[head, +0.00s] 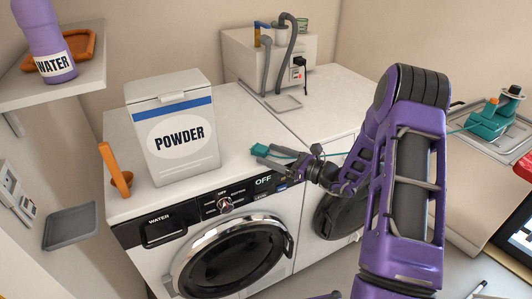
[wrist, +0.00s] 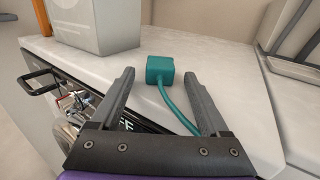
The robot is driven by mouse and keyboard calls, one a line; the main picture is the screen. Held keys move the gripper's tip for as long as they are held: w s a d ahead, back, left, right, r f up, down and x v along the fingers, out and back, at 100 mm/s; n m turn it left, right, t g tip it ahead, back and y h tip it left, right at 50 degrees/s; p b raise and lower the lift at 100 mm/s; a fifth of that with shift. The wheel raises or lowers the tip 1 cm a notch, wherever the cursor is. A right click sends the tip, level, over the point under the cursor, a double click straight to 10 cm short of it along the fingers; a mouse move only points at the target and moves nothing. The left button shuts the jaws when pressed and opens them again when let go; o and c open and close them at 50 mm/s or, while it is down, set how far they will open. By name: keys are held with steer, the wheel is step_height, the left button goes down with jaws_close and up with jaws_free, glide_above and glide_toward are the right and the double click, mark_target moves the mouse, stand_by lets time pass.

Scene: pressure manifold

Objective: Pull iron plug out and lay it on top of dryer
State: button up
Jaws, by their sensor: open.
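The iron plug, a teal block (wrist: 160,68), sits on the white top of the left machine (wrist: 110,52), left of the seam between the two machines. It also shows in the head view (head: 259,149). Its teal cord (wrist: 178,112) runs back between my fingers and off to the right. The teal iron (head: 488,122) stands at the far right. My gripper (wrist: 158,82) is open, with the plug just beyond its fingertips and nothing clamped. In the head view my gripper (head: 275,158) is low over the front of that top. I cannot tell which machine is the dryer.
A white POWDER box (head: 172,128) and an orange holder (head: 116,170) stand to the left on the same top. A grey-white box with hoses (head: 265,60) stands at the back. The right machine's top (head: 335,95) is mostly clear.

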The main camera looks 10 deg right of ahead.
steer(key=v, duration=1.5)
steer(key=shift+p, duration=0.35)
